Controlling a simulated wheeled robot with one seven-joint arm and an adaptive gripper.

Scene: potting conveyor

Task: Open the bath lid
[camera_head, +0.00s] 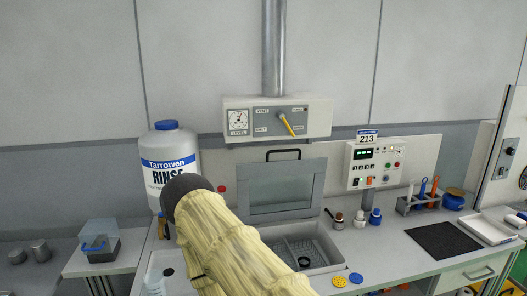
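The bath lid (283,184) is a grey-framed, see-through panel with a black handle (284,153) along its top edge. It stands raised, close to upright, at the back of the bath. The bath (327,262) is a grey basin set in the counter, open at the top, with a grid-like basket and a small black ring inside. My arm, in a pale yellow ribbed cover with a dark rounded end, crosses the lower middle and hides the bath's left part. My gripper does not show.
A white rinse bottle (168,160) stands left of the bath. A control box (278,118) hangs above the lid. Small bottles (359,219), a tool rack (423,203) and yellow and blue discs (355,278) are to the right. A black mat (443,240) lies clear at right.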

